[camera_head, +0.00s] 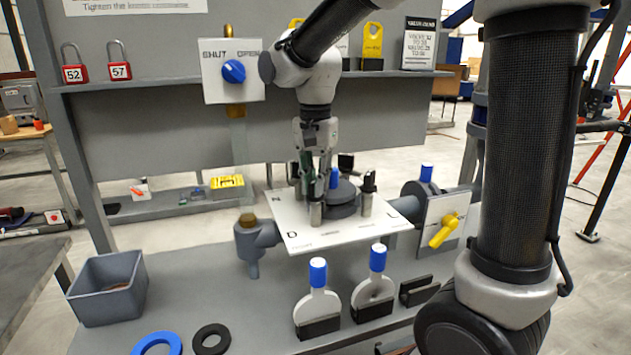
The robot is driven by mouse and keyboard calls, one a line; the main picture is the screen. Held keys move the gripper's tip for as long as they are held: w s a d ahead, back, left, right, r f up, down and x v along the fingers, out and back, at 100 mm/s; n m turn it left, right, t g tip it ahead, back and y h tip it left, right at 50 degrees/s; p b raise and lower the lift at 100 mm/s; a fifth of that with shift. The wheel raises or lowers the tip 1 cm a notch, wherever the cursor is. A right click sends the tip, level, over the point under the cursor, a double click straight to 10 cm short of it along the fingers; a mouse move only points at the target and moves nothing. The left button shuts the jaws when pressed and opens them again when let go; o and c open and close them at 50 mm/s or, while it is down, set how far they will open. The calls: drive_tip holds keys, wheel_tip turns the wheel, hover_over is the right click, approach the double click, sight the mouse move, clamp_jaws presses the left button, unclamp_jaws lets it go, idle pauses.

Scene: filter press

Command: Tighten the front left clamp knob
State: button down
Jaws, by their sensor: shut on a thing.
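A white square plate (290,232) with letters at its corners lies around a dark round housing (343,205) at mid-bench. Clamps with black knobs and silver posts stand around the housing. The front left clamp's silver post (316,215) shows near the letter D. My gripper (315,182) points straight down above this post and is shut on the front left clamp knob, which its fingers mostly hide. The front right clamp knob (368,180) stands free to the right, upright on its post. The rear knobs are partly hidden behind my gripper.
A blue-handled valve (233,71) and a shelf with red padlocks (120,70) are behind. A yellow-handled valve (443,231) is at right. Two blue-topped paddles (318,290) stand in front. A grey bin (108,285) and rings (212,338) lie at left front.

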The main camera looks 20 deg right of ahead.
idle(0.3)
drive_tip(key=c, duration=1.4)
unclamp_jaws()
drive_tip(key=shift+r, duration=0.1)
wheel_tip(320, 180, up, 12)
drive_tip(key=shift+f, duration=0.1)
